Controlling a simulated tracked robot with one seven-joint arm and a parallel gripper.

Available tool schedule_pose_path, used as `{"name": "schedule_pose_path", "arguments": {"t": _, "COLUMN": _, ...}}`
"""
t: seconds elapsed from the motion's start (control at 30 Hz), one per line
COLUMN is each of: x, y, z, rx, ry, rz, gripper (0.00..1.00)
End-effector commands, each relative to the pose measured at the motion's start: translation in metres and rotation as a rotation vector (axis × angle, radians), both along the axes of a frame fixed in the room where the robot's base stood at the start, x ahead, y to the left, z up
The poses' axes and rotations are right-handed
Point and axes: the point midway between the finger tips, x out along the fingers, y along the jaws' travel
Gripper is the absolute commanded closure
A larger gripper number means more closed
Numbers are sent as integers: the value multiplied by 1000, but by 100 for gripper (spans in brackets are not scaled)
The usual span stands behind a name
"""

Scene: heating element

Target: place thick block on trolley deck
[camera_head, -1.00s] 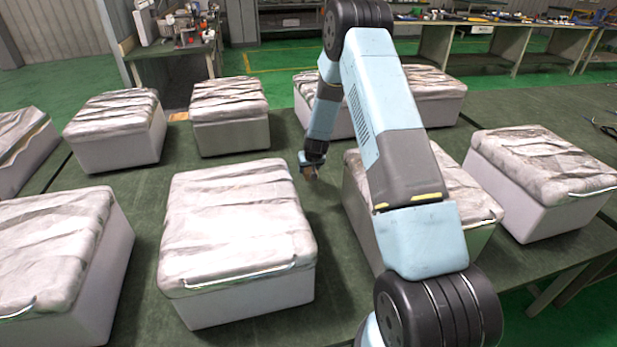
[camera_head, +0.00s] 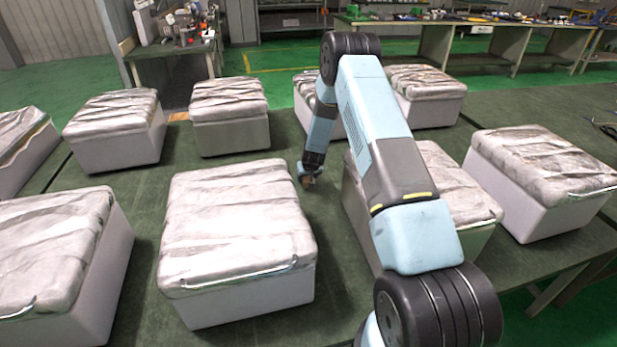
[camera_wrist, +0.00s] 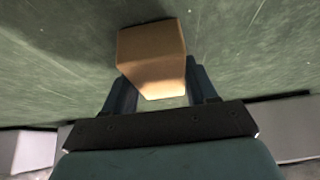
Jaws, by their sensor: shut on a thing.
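My gripper (camera_wrist: 164,95) is shut on a brown block (camera_wrist: 152,48), with a dark blue finger on either side of it in the wrist view. The block looks thick and plain-sided. In the head view the block (camera_head: 309,182) is a small brown patch at the end of my arm, low over the green table between two white boxes. I cannot tell whether it touches the table. I cannot make out a trolley deck in either view.
Large white boxes with crumpled grey-white covers stand on the green table (camera_head: 150,215). One box (camera_head: 240,235) is left of my gripper, and another (camera_head: 455,185) is right, partly behind my arm. A narrow strip of table between them is clear. Workbenches (camera_head: 505,45) stand behind.

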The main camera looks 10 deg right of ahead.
Motion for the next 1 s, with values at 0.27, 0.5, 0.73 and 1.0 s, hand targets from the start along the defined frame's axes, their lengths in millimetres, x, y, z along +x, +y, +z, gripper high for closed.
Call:
{"name": "schedule_pose_path", "arguments": {"t": 0.27, "x": 0, "y": 0, "z": -1, "rx": 0, "ry": 0, "rz": 0, "gripper": 25}}
{"name": "schedule_pose_path", "arguments": {"t": 0.5, "x": 0, "y": 0, "z": -1, "rx": 0, "ry": 0, "rz": 0, "gripper": 18}}
{"name": "schedule_pose_path", "arguments": {"t": 0.73, "x": -3, "y": 1, "z": 7, "rx": 0, "ry": -1, "rz": 1, "gripper": 18}}
{"name": "schedule_pose_path", "arguments": {"t": 1.0, "x": -22, "y": 1, "z": 41, "rx": -1, "ry": -2, "rz": 2, "gripper": 18}}
